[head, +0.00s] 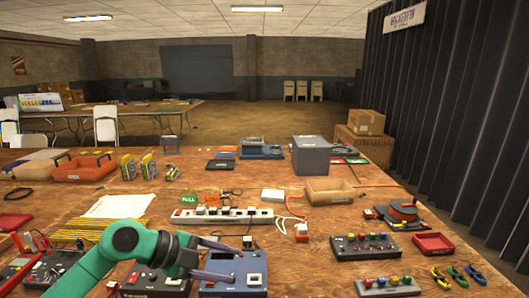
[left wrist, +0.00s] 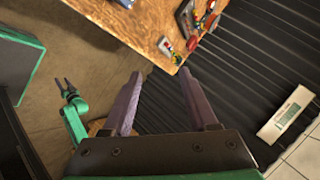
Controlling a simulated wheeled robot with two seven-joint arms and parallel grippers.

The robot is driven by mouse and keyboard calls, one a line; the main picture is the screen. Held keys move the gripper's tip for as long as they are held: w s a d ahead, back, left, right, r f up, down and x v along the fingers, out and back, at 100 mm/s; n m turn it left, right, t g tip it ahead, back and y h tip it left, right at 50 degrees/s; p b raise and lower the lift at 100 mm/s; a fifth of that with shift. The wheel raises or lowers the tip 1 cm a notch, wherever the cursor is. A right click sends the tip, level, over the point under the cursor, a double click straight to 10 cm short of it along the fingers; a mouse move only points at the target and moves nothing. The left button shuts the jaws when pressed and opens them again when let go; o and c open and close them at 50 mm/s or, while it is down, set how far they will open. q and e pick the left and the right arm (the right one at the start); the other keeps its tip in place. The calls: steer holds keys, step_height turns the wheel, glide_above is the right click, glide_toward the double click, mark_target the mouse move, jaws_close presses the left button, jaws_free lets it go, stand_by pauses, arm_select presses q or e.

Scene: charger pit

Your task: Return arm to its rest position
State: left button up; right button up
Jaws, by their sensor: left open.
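My left gripper (head: 236,264) reaches in from the lower left of the head view on its green arm. Its two dark fingers are parted, with nothing between them. In the head view they overlap a blue box with a panel (head: 258,262) near the table's front edge; I cannot tell the height above it. In the left wrist view the left gripper (left wrist: 161,72) is also open and empty, with the dark ribbed wall beyond. Another green arm, seemingly my right one, shows there with a small gripper (left wrist: 64,84); its jaws are too small to judge.
The ribbed wall (head: 455,120) stands at the right.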

arm_select(q)
steer(key=d+r+t+h, duration=0.2)
steer(key=d+r+h, duration=0.2)
steer(key=d+r, duration=0.1)
steer(key=w+a+r+n+t, duration=0.35)
steer(key=r+n+t, duration=0.35)
steer(key=n+t, duration=0.25)
steer(key=s+a+f+n+y, duration=0.2)
steer(key=a+f+n+y, duration=1.1)
steer(key=a+f+y, duration=0.2)
steer(key=s+f+g+h, duration=0.1)
steer(key=s+f+g, duration=1.1)
steer(key=s+f, duration=0.8)
step_height(320, 180, down, 23)
steer(key=s+g, duration=0.2)
steer(key=s, duration=0.1)
steer(key=s+a+f, duration=0.2)
steer(key=s+f, duration=0.4)
steer(key=s, duration=0.2)
steer(key=s+a+f, duration=0.1)
steer(key=s+f, duration=0.6)
steer(key=s, duration=0.1)
steer(key=shift+a+f+g, duration=0.3)
steer(key=shift+a+g, duration=0.05)
